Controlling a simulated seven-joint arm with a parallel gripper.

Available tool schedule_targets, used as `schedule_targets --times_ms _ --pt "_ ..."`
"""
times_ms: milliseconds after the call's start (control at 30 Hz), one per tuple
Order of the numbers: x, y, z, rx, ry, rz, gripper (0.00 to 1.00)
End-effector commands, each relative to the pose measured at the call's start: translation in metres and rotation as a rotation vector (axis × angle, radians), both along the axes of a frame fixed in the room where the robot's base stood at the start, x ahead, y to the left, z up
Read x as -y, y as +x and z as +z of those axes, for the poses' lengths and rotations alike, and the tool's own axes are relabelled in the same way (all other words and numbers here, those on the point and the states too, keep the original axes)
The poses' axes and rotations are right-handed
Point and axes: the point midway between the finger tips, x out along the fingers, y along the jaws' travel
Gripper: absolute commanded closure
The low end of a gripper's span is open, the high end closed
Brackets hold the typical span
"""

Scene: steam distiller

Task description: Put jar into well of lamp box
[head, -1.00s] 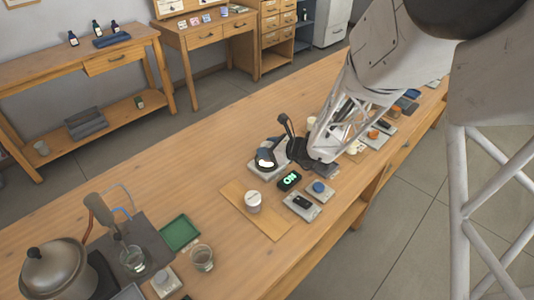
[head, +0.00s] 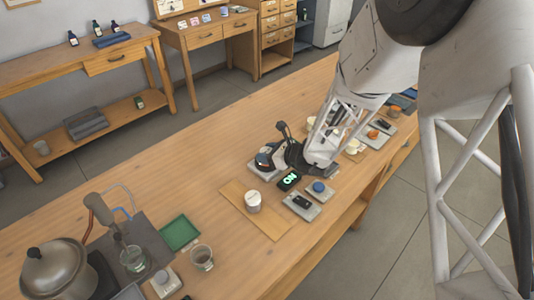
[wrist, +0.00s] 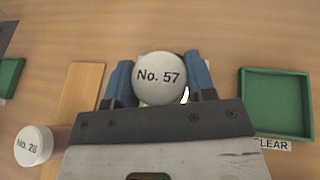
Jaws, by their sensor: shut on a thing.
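My gripper (wrist: 160,85) is shut on a jar with a round, pale lid marked No. 57 (wrist: 158,78), one blue finger on each side. In the head view my gripper (head: 279,150) is at the lamp box (head: 254,170), a small grey box on the table. The jar is over the box's well or in it; I cannot tell how deep. A sliver of bright light shows beside the lid in the wrist view. The jar's body is hidden below the lid. A second white jar, No. 26 (wrist: 33,146), stands on a wooden board (wrist: 80,90), also in the head view (head: 253,202).
A lit ON display (head: 289,180), a blue-knob unit (head: 318,190) and a black-switch unit (head: 302,205) stand near the box. A green tray labelled CLEAR (wrist: 276,103) lies right in the wrist view. Another green tray (head: 180,232), a glass (head: 201,258) and a pot (head: 55,268) stand left.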

Motion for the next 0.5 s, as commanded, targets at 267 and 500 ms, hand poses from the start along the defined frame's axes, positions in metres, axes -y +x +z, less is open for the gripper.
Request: schedule_targets --times_ms 267,500 --pt "0.0000 0.0003 -0.0004 0.001 0.000 0.000 0.74" --pt "0.0000 0.0003 -0.0032 0.001 0.000 0.000 0.41"
